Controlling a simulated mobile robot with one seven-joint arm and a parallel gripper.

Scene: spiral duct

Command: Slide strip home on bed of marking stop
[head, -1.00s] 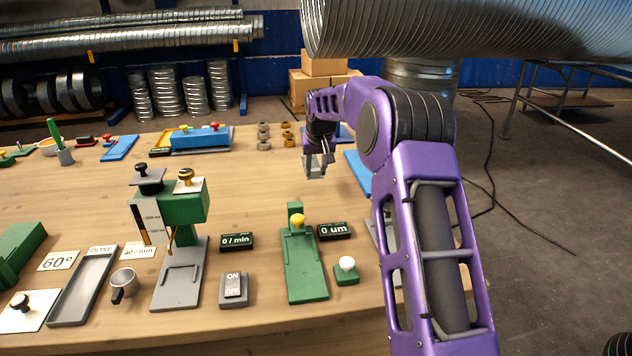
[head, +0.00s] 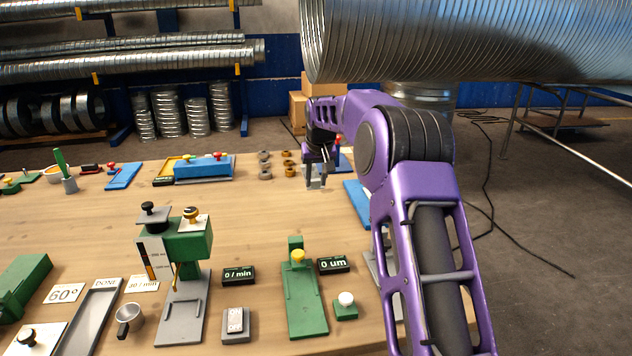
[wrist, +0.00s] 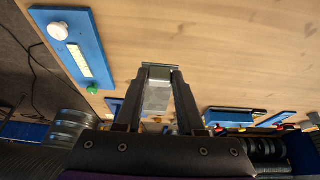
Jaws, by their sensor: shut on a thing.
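My gripper (head: 316,186) is shut on a grey metal piece, which looks like the strip (wrist: 157,96), and holds it over the far right part of the table. In the wrist view the strip lies between the two fingers; how high it is above the table is unclear. A blue plate (head: 357,200) lies to the right of my gripper, partly hidden by my arm. In the wrist view this blue plate (wrist: 72,48) bears a white knob, a pale marked band and a green knob. I cannot tell which fixture is the marking stop.
Another blue board (head: 346,162) lies just behind my gripper. Several small rings and nuts (head: 264,165) lie to its left, and a blue fixture (head: 205,170) stands farther left. A green fixture (head: 305,300) and readouts stand nearer the front. The table's middle is clear.

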